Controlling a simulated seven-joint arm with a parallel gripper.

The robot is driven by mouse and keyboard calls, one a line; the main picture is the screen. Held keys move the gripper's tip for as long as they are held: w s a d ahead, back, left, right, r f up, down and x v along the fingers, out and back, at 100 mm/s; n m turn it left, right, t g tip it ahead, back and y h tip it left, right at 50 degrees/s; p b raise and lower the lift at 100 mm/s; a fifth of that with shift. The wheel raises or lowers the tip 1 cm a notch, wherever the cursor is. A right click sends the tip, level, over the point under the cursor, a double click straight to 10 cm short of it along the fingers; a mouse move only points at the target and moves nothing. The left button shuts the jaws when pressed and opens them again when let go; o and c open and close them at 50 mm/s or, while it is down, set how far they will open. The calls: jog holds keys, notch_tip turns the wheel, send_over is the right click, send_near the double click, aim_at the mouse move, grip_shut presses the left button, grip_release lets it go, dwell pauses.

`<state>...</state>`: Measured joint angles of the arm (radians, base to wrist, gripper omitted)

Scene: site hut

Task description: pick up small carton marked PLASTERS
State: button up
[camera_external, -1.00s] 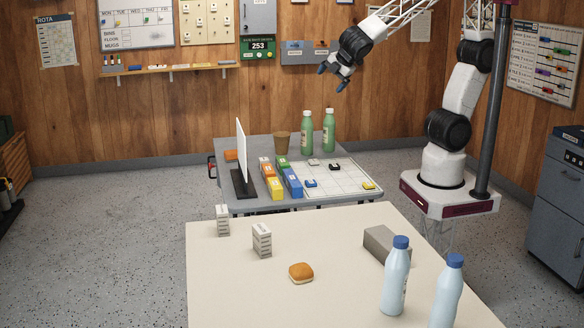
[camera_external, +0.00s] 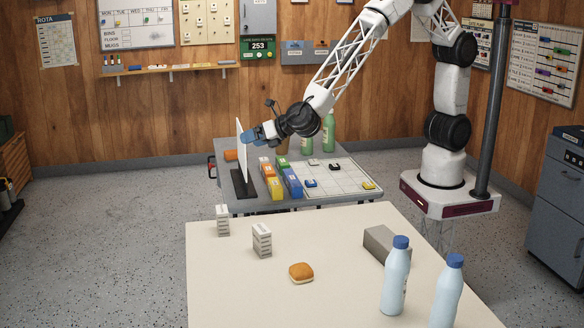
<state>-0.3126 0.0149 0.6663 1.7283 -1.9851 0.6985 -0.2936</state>
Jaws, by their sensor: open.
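Several small coloured cartons stand in a cluster on the grey table (camera_external: 225,150): orange (camera_external: 268,173), green (camera_external: 282,163), blue (camera_external: 292,183) and yellow (camera_external: 275,188) ones, with white labels. The print is too small to read, so I cannot tell which is marked PLASTERS. My gripper (camera_external: 249,137) is open, with blue fingertips, beside the upper part of an upright white panel (camera_external: 242,165). It is above and behind the cartons in the picture and apart from them. I see nothing held in it.
The white panel stands on a black base (camera_external: 243,184) left of the cartons. Green bottles (camera_external: 329,132) stand behind a white gridded board (camera_external: 340,178). The near table (camera_external: 215,285) holds white cartons (camera_external: 262,241), a bun (camera_external: 301,273), a grey block (camera_external: 384,243) and bottles (camera_external: 395,280).

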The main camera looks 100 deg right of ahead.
aim_at(222, 209)
jog(key=w+a+f+n+y, duration=0.2)
jog(key=a+f+n, duration=0.2)
jog(key=a+f, duration=0.3)
jog(key=w+a+f+n+t+y, duration=0.1)
jog(key=w+a+f+n+y, duration=0.2)
jog(key=a+f+n, duration=0.2)
notch_tip(222, 209, down, 3)
jog(key=a, duration=0.2)
jog(key=shift+a+n, duration=0.3)
jog(key=shift+w+r, duration=0.1)
jog(key=shift+w, duration=0.15)
jog(key=shift+x, duration=1.15)
jog(key=shift+x, duration=2.65)
jog(key=shift+d, duration=0.15)
jog(key=c, duration=1)
